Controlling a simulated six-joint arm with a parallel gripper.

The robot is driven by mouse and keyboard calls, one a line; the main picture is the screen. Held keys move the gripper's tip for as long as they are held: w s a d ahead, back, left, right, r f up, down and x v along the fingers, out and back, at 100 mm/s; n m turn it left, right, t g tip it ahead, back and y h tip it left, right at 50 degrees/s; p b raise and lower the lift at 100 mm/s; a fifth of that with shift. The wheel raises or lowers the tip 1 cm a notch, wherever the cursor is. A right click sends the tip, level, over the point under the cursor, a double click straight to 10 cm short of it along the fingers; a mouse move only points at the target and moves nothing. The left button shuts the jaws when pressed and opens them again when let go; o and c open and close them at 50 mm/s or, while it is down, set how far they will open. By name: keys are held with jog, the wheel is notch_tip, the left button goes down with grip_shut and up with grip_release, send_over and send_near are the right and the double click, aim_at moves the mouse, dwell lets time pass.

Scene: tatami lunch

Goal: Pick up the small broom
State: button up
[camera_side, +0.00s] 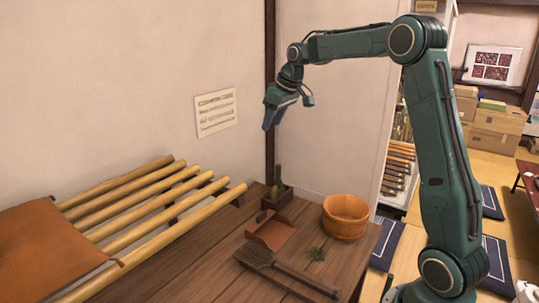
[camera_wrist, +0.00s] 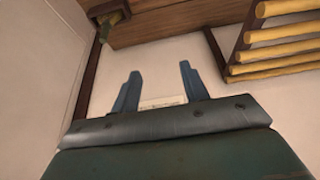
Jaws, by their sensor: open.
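The small broom (camera_side: 292,275) lies on the wooden table in the side view, its dark, flat head to the left and its handle running down to the right. A reddish-brown dustpan (camera_side: 270,235) lies just behind the broom head. My gripper (camera_side: 270,127) is high above the table near the back wall, well away from the broom. In the wrist view my gripper (camera_wrist: 160,67) shows two blue fingers spread apart with nothing between them. The broom cannot be made out in the wrist view.
A planter box (camera_side: 277,197) stands at the back. A bamboo-slat bench (camera_side: 150,225) with a brown cushion (camera_side: 45,247) is at left.

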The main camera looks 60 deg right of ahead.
jog(key=w+d+f, duration=0.4)
jog(key=d+f, duration=0.2)
jog(key=d, duration=0.3)
send_near(279, 166)
jog(key=shift+x, duration=2.95)
jog(key=shift+x, duration=2.6)
jog(key=shift+d, duration=0.1)
grip_shut()
